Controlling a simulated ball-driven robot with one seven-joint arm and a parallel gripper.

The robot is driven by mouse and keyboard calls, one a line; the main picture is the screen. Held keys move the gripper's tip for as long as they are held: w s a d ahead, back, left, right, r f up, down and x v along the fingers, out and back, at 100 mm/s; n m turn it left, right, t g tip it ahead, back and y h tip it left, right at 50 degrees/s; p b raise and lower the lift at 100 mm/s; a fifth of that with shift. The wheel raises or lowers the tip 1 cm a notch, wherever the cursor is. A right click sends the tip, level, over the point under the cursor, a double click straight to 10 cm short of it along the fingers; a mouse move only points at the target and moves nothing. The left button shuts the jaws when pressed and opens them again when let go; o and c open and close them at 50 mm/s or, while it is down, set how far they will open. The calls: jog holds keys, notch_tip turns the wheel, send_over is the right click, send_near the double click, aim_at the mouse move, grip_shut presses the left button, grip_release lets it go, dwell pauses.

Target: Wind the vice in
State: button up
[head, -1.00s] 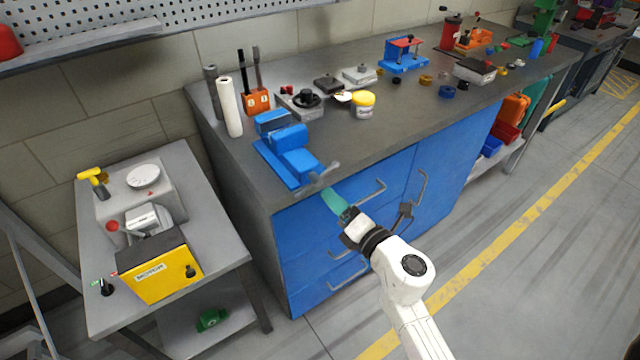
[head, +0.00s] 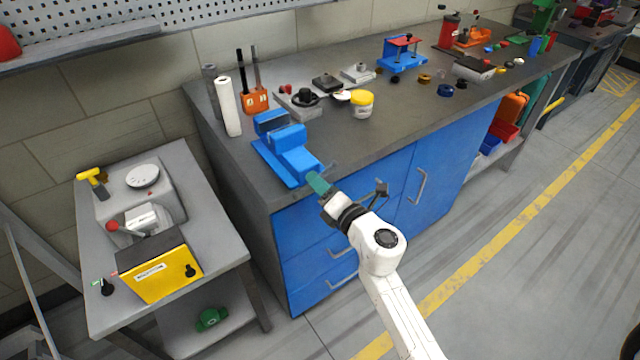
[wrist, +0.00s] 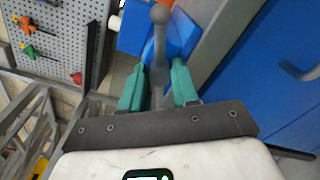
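The blue vice (head: 285,148) stands on the near left corner of the workbench, and its jaws show a gap in the head view. In the wrist view its blue body (wrist: 180,38) is ahead of my gripper (wrist: 158,88). The grey vice handle (wrist: 159,45), a bar with a ball end, lies between my two green fingers. The fingers are apart, with gaps showing beside the bar, so they are not closed on it. In the head view my gripper (head: 318,183) is at the vice's front end and hides most of the handle.
The workbench (head: 400,112) has blue drawers and doors with handles below my gripper. A yellow-lidded jar (head: 362,104) and an orange holder (head: 257,101) stand behind the vice. A side table with a yellow motor box (head: 160,270) is at left. The floor at right is clear.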

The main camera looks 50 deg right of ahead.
grip_shut()
jog(key=m+p, duration=0.8)
jog(key=m, duration=1.1)
jog(key=shift+m, duration=0.3)
jog(key=shift+f, duration=0.1)
dwell(0.5)
jog(key=shift+o, duration=2.1)
grip_release()
